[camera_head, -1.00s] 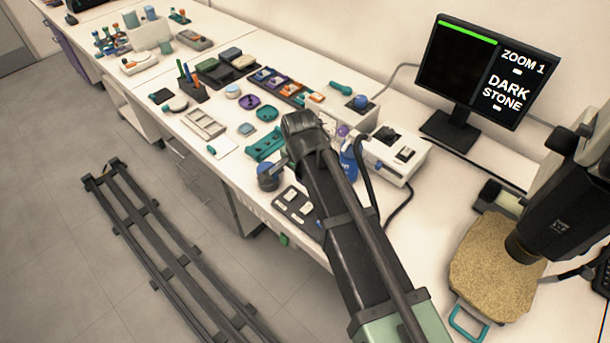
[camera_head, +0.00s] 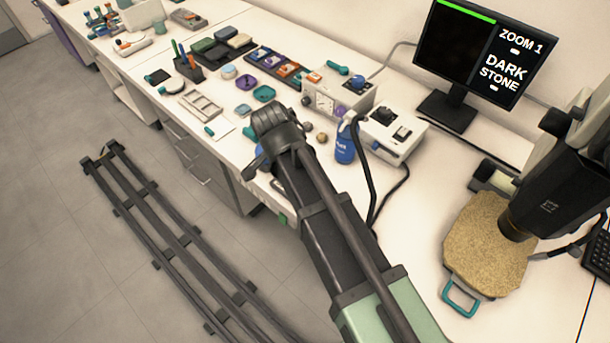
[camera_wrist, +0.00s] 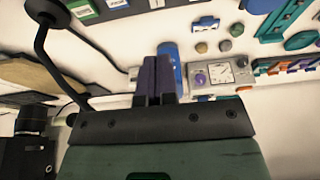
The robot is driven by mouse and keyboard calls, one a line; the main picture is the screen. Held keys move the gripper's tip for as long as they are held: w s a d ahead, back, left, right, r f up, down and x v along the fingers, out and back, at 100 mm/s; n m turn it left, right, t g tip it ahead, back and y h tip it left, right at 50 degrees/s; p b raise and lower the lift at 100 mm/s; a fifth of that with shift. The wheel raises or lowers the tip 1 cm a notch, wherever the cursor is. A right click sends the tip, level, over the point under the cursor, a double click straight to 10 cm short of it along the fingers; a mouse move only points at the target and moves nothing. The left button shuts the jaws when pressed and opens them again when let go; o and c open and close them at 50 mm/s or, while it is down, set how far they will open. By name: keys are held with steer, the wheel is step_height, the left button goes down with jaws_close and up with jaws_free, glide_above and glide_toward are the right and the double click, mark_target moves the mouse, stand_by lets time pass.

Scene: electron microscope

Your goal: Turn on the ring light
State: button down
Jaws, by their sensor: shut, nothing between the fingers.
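The microscope (camera_head: 550,200) stands at the right of the bench over a tan stone-like stage (camera_head: 490,245). I cannot make out a ring light on it. The monitor (camera_head: 485,55) reads "ZOOM 1" and "DARK STONE" beside a black picture. A white control box (camera_head: 390,132) with black parts on top sits left of the monitor. A box with a dial gauge (camera_head: 330,100) and a blue knob stands beside it. In the wrist view, my gripper (camera_wrist: 157,62) is shut and empty, its fingers overlapping a blue bottle (camera_wrist: 172,50).
The blue bottle (camera_head: 345,145) stands in front of the boxes, with a black curved cable beside it. Trays and small parts crowd the bench's left half. Bare bench top (camera_head: 425,215) lies between the white box and the stage. A keyboard (camera_head: 600,250) is at the right edge.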

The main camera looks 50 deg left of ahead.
steer(key=b+x, duration=1.2)
steer(key=x, duration=0.1)
steer(key=shift+s+f+b, duration=0.1)
steer(key=shift+f+b, duration=0.1)
steer(key=shift+b, duration=0.15)
steer(key=shift+w+a+f+b, duration=0.1)
steer(key=shift+w+f+b, duration=0.15)
steer(key=shift+f+b, duration=0.15)
steer(key=shift+r, duration=0.1)
